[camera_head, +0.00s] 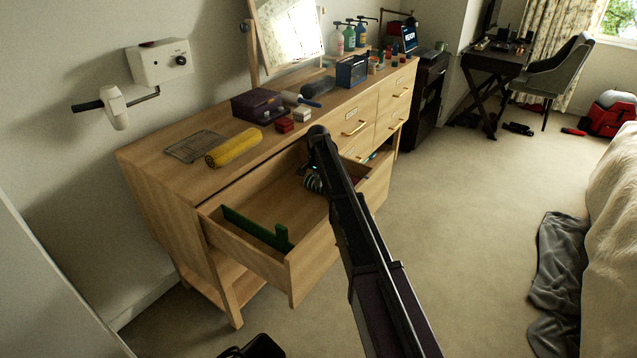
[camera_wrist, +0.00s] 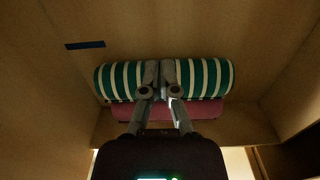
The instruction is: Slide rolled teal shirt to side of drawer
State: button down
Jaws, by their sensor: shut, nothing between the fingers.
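The rolled teal shirt (camera_wrist: 205,78), with white stripes, lies crosswise in the open drawer (camera_head: 308,272). In the wrist view my gripper (camera_wrist: 160,70) is shut with its fingers together, in front of the middle of the roll and hiding part of it. The fingers look very close to the roll; I cannot tell if they touch it. A pink rolled cloth (camera_wrist: 205,111) lies right beside the teal roll.
A short blue strip (camera_wrist: 85,45) lies on the drawer floor, apart from the roll. A green divider (camera_head: 255,230) stands in the drawer's near left part. A yellow roll (camera_head: 233,148) and a purple box (camera_head: 257,105) sit on the dresser top.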

jog(key=shift+r+p, duration=0.95)
jog(key=shift+r, duration=0.35)
